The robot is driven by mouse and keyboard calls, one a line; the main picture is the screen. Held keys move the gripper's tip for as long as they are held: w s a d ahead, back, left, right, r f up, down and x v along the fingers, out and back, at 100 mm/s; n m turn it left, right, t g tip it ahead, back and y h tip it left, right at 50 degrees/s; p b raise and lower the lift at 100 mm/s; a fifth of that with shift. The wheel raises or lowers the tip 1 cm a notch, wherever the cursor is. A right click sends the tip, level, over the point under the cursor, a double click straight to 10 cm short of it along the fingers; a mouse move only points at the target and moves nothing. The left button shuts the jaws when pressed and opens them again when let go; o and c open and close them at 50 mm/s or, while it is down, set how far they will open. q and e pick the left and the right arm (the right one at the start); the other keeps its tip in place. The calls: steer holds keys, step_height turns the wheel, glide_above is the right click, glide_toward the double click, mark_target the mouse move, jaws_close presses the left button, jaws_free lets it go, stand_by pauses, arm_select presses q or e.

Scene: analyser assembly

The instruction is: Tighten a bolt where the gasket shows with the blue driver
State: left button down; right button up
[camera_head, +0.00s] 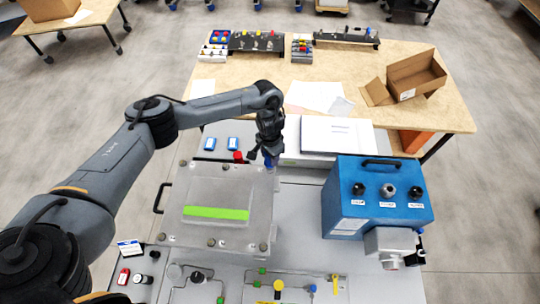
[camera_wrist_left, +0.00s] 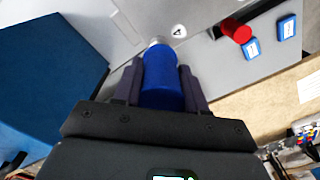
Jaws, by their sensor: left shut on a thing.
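My left gripper (camera_head: 267,154) is above the far right corner of a grey cover plate. It is shut on the blue driver (camera_wrist_left: 163,78), which sits between both fingers with its silver end (camera_wrist_left: 156,42) pointing away from the wrist. In the head view the driver (camera_head: 268,163) is mostly hidden by the gripper. The grey cover plate (camera_head: 240,190) has several bolts around its rim, such as one at the near right (camera_head: 262,247). A bright green strip (camera_head: 216,213) lies across its face. I cannot tell whether the driver touches a bolt. My right gripper is not in view.
A blue box (camera_head: 377,205) with knobs and a handle stands to the right. A red cylinder (camera_head: 238,156) and two small blue boxes (camera_head: 210,143) lie beyond the plate. Tubing and valves (camera_head: 278,286) line the near edge. A cardboard box (camera_head: 416,75) is on the far table.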

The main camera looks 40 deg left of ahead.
arm_select(q)
steer(key=m+b, duration=0.1)
steer(key=m, duration=0.5)
steer(key=shift+f, duration=0.15)
steer(key=m+b, duration=0.1)
steer(key=m, duration=0.5)
steer(key=shift+m+b, duration=0.3)
steer(key=shift+m, duration=0.8)
steer(key=c, duration=0.8)
jaws_free()
steer(key=shift+o, duration=0.2)
steer(key=shift+p, duration=0.35)
jaws_close()
